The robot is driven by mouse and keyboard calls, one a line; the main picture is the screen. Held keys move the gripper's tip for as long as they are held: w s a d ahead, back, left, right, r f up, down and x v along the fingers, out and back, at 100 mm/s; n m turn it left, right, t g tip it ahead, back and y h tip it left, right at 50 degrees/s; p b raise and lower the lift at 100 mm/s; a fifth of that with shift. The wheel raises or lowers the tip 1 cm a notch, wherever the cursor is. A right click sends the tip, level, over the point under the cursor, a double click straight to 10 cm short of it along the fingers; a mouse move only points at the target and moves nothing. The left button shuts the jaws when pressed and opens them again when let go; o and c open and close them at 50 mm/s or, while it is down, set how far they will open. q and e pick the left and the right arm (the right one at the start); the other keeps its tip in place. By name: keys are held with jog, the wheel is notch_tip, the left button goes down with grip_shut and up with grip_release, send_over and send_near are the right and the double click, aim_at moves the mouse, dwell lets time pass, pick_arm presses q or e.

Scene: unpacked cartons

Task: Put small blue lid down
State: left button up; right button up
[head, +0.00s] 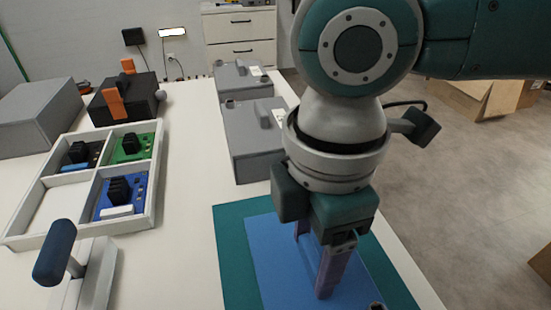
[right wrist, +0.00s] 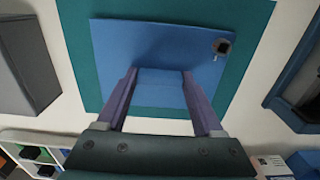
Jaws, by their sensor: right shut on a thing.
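A flat blue rectangle, which looks like the small blue lid (head: 270,265), lies over a larger teal sheet (head: 232,250) on the white table. It also shows in the right wrist view (right wrist: 115,45), with a small dark piece or hole near one corner. My right gripper (head: 312,280) points down over the lid's middle. In the right wrist view its purple fingers (right wrist: 158,90) stand either side of a raised blue block, apparently the lid's handle, and are shut on it. The head view hides the grip. I cannot tell whether the lid touches the teal sheet. My left gripper is not visible.
Two grey cases (head: 252,135) stand behind the teal sheet. A white divided tray (head: 75,217) with circuit boards lies left. A dark blue handle (head: 55,252) stands at the front left. A black box with orange parts (head: 122,95) is at the back. Bare table separates tray and sheet.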

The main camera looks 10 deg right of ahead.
jog(key=shift+f, duration=0.1)
jog(key=o, duration=1.5)
jog(key=shift+c, duration=0.2)
